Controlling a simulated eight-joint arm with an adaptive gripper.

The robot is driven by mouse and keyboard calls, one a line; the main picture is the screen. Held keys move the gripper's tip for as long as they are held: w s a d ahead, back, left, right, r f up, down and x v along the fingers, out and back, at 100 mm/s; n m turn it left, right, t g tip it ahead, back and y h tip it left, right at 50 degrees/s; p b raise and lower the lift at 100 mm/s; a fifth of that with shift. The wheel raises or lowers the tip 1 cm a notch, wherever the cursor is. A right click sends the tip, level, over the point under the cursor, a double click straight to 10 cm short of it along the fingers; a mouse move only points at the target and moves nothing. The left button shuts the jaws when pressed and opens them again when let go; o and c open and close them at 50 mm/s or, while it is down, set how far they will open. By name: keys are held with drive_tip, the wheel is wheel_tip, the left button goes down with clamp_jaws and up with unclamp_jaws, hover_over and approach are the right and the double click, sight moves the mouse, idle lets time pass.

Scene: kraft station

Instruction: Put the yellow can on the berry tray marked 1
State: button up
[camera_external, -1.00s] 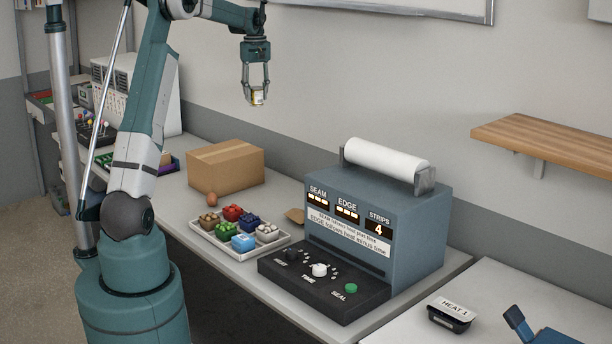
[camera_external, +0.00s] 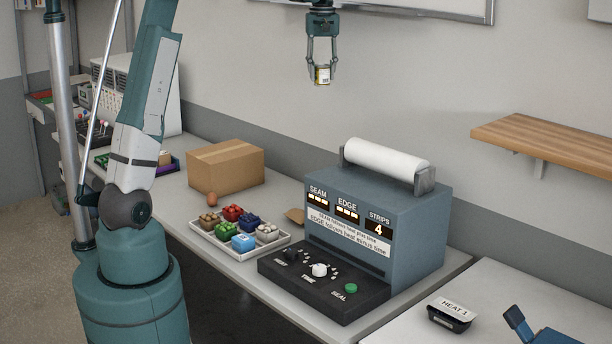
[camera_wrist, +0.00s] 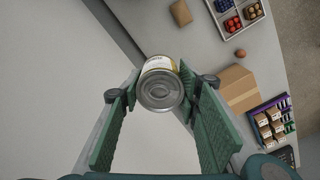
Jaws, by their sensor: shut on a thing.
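The yellow can (camera_external: 323,75) is held up in the air between the fingers of my gripper (camera_external: 322,82), high above the bench. In the wrist view the can (camera_wrist: 160,88) shows its silver end and a yellow and white label, with my gripper (camera_wrist: 158,97) shut on its sides. A white tray (camera_external: 283,238) on the bench holds several small coloured packs. A small black tray with a white label reading "HEAT 1" (camera_external: 452,312) sits on the right-hand table. No tray with only a "1" can be made out.
A blue-grey sealing machine (camera_external: 415,238) with a white roll on top stands between the white tray and the right-hand table. A cardboard box (camera_external: 225,168) and an egg (camera_external: 212,199) are behind the tray. A wooden shelf (camera_external: 550,145) juts from the wall. A blue object (camera_external: 520,325) lies at the lower right.

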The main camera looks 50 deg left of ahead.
drive_tip(key=s+d+f+m+p, duration=0.1)
drive_tip(key=s+d+f+m, duration=0.2)
drive_tip(key=d, duration=1.2)
drive_tip(key=s+d+f+m+p, duration=0.1)
drive_tip(key=s+d+f, duration=0.3)
drive_tip(key=d, duration=1.1)
drive_tip(key=s+d+f+m+p, duration=0.1)
drive_tip(key=s+d+f+m, duration=0.15)
drive_tip(key=s+d, duration=0.9)
drive_tip(key=s+d+f+m+p, duration=0.1)
drive_tip(key=s+d+f+p, duration=0.15)
drive_tip(key=s+d, duration=0.95)
drive_tip(key=m+b, duration=0.2)
drive_tip(key=b, duration=0.3)
hover_over(451, 310)
wheel_tip(451, 310, down, 19)
drive_tip(key=shift+d+r, duration=0.15)
drive_tip(key=shift+r, duration=0.05)
drive_tip(key=shift+n, duration=0.25)
drive_tip(key=shift+f, duration=3.15)
drive_tip(key=shift+f, duration=1.85)
